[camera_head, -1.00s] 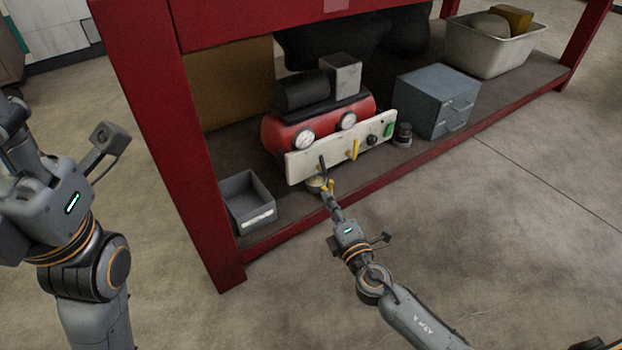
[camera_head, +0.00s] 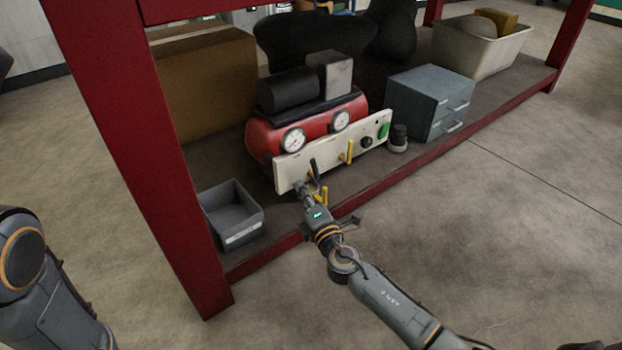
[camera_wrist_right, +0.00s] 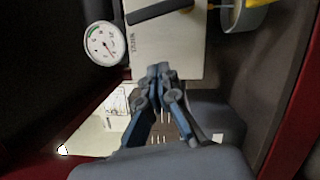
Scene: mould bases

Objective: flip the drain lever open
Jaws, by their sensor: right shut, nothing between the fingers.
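A red air compressor (camera_head: 262,140) stands on the shelf under the red bench, with a cream panel (camera_head: 291,172) across its front. A black lever (camera_head: 314,168) and a yellow lever (camera_head: 347,150) are on the panel. Another yellow lever (camera_head: 323,196) sits low, below the panel; which one is the drain lever is not labelled legibly. My right gripper (camera_head: 302,187) is shut and empty at the panel's lower left, left of the low yellow lever. In the right wrist view its fingertips (camera_wrist_right: 158,72) lie over the panel's edge, apart from the black lever (camera_wrist_right: 158,10). My left gripper is out of view.
A grey open bin (camera_head: 233,213) stands left of the compressor, near the red bench leg (camera_head: 135,150). A blue-grey drawer cabinet (camera_head: 415,105) and a small dark round item (camera_head: 398,138) are to the right. The floor in front is clear.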

